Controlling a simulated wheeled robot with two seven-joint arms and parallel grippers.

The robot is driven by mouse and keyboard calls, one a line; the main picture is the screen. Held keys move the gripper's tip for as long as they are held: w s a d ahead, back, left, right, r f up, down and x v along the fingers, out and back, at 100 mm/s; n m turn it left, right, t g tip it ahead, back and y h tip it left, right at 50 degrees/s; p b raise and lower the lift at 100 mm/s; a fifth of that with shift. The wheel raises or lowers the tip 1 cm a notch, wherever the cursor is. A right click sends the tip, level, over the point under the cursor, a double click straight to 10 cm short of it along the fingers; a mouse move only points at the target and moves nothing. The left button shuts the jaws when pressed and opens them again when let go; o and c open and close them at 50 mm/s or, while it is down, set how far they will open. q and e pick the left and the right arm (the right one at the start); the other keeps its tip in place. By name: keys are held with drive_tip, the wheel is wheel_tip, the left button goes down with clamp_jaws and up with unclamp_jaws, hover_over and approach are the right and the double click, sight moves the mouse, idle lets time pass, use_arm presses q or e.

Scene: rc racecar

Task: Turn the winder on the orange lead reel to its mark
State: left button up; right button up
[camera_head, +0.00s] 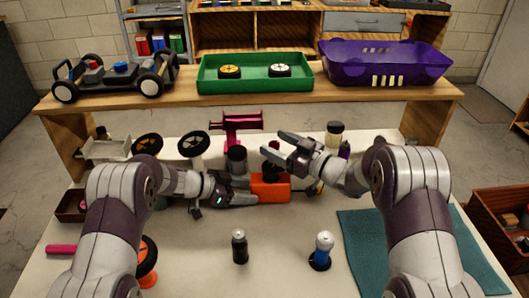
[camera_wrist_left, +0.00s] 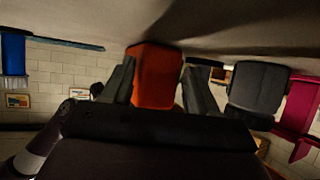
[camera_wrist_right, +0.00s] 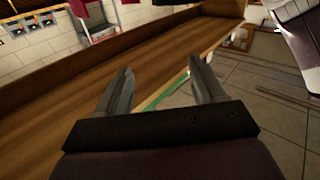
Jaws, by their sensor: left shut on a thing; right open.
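The orange lead reel (camera_head: 270,190) is a box-like body on the white table, in the middle of the head view. A dark part (camera_head: 271,171), apparently its winder, sits on top; its details and the mark are too small to tell. My left gripper (camera_head: 252,191) is shut on the reel's left end. The left wrist view shows the orange body (camera_wrist_left: 155,80) between its fingers. My right gripper (camera_head: 274,144) is open and empty, pointing left, above and behind the reel. The right wrist view shows its spread fingers (camera_wrist_right: 158,88) with nothing between them.
A black cylinder (camera_head: 236,160) and a magenta stand (camera_head: 238,131) are close behind the reel. A black can (camera_head: 239,246) and a blue-and-white can (camera_head: 322,250) stand in front. A raised wooden shelf (camera_head: 240,104) spans the back. A teal mat (camera_head: 370,250) lies at right.

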sight(271, 172)
drive_tip(key=s+d+f+n+g+y, duration=0.3)
drive_tip(key=s+d+f+g, duration=0.2)
drive_tip(key=d+f, duration=0.2)
drive_tip(key=x, duration=1.1)
drive_tip(key=shift+w+a, duration=0.1)
drive_tip(key=shift+a, duration=0.25)
drive_tip(key=c, duration=1)
